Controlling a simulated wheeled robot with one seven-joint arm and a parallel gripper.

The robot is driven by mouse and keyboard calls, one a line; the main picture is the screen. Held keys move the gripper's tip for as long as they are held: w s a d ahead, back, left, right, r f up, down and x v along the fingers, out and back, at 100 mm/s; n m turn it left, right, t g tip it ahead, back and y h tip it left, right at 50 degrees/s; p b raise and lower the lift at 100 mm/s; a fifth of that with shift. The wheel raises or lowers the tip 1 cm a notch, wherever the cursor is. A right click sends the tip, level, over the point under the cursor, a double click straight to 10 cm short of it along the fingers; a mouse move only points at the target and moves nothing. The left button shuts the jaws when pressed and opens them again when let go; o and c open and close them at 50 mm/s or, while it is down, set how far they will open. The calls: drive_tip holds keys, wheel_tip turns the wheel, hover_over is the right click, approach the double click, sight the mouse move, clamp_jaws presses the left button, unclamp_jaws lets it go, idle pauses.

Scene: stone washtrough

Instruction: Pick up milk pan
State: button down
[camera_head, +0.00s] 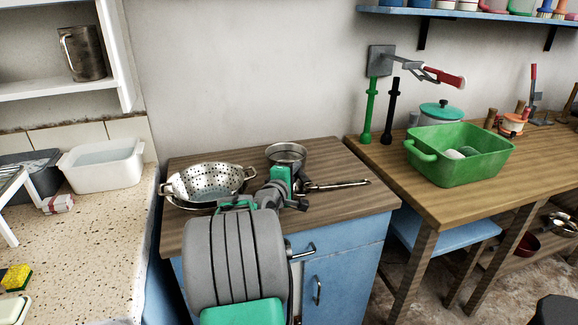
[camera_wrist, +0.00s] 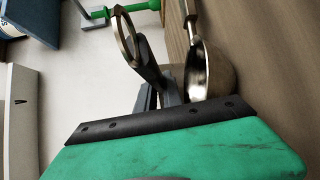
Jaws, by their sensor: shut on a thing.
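The milk pan (camera_head: 287,156) is a small grey metal pan on or just over the back of the wooden counter top. Its rim faces up, and it also shows edge-on in the wrist view (camera_wrist: 126,38). My gripper (camera_head: 284,178) reaches it from the front. In the wrist view the dark fingers (camera_wrist: 163,92) are closed at the near side of the pan. The grip point and the pan's handle are largely hidden. I cannot tell whether the pan touches the counter.
A long-handled metal utensil (camera_head: 338,185) lies right of my gripper; its bowl (camera_wrist: 212,72) is close by the fingers. A colander (camera_head: 208,182) stands left. A green basin (camera_head: 458,153) is on the right table. The counter's front right (camera_head: 350,207) is clear.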

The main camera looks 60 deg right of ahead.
drive_tip(key=shift+r, duration=0.1)
drive_tip(key=shift+r, duration=0.25)
drive_tip(key=r, duration=0.1)
drive_tip(key=r+p, duration=0.1)
drive_tip(key=r, duration=0.2)
drive_tip(key=shift+s+a+r, duration=0.15)
drive_tip(key=shift+s+a, duration=0.1)
drive_tip(key=shift+s, duration=0.15)
drive_tip(key=s+r, duration=0.1)
drive_tip(key=s+a+r+p, duration=0.1)
drive_tip(key=r, duration=0.1)
drive_tip(key=s+a+r, duration=0.1)
drive_tip(key=r, duration=0.1)
drive_tip(key=shift+s+a+p, duration=0.15)
drive_tip(key=shift+a+p, duration=0.1)
drive_tip(key=shift+p, duration=0.1)
drive_tip(key=s+a+r, duration=0.3)
drive_tip(key=s+a, duration=0.2)
drive_tip(key=s, duration=0.2)
drive_tip(key=shift+a+p, duration=0.3)
drive_tip(key=shift+p, duration=0.15)
drive_tip(key=shift+r, duration=0.2)
